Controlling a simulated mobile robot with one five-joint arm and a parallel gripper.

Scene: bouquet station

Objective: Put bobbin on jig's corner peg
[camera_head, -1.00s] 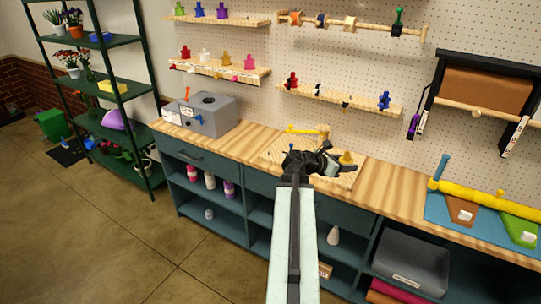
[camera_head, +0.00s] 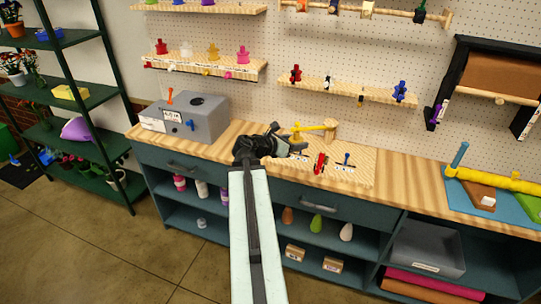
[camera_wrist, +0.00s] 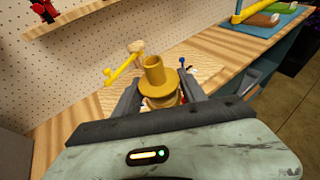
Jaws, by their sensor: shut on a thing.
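A gold-yellow bobbin (camera_wrist: 155,70) with a hollow top and a wide flange is between my gripper's two fingers in the wrist view, roughly upright. My gripper (camera_head: 292,146) is shut on it and sits over the left part of the jig in the head view. The jig is a pale wooden board (camera_head: 350,176) on the bench. It carries a yellow arm (camera_head: 315,127) with a wooden end (camera_head: 330,130), a red part (camera_head: 320,163) and a blue-topped peg (camera_head: 346,157). That peg (camera_wrist: 182,63) shows just right of the bobbin in the wrist view. The bobbin's underside is hidden.
A grey machine (camera_head: 187,118) stands left on the bench (camera_head: 405,185). A blue mat (camera_head: 470,200) with a yellow tube (camera_head: 495,181) lies right. A wall shelf (camera_head: 350,91) with small figures hangs above. The bench between jig and mat is clear.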

